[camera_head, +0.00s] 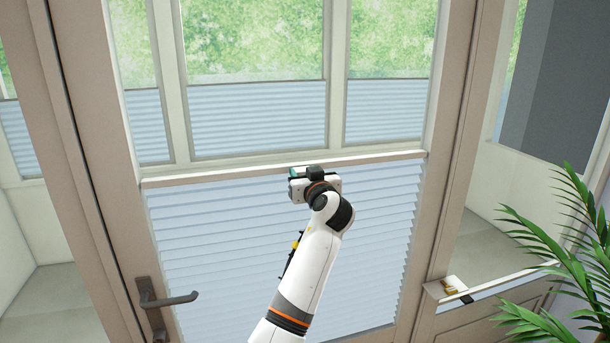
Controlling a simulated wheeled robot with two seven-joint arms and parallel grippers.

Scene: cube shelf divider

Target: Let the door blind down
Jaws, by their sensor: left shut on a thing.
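The door blind (200,235) is a pale blue pleated sheet over the lower part of the door's glass. Its light top rail (385,158) runs across the door at about mid-picture, slightly higher at its right end. The glass above the rail is clear. My left gripper (295,176) is at the middle of this rail, shut on it. The wrist hides most of the fingers and a short part of the rail. My arm covers part of the pleats below. My right gripper is not in view.
The door's handle (170,299) juts out at the lower left. A green plant (560,260) stands at the right. A small white and yellow object (455,287) is by a low ledge right of the door. Windows with pleated blinds (255,115) show through the glass.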

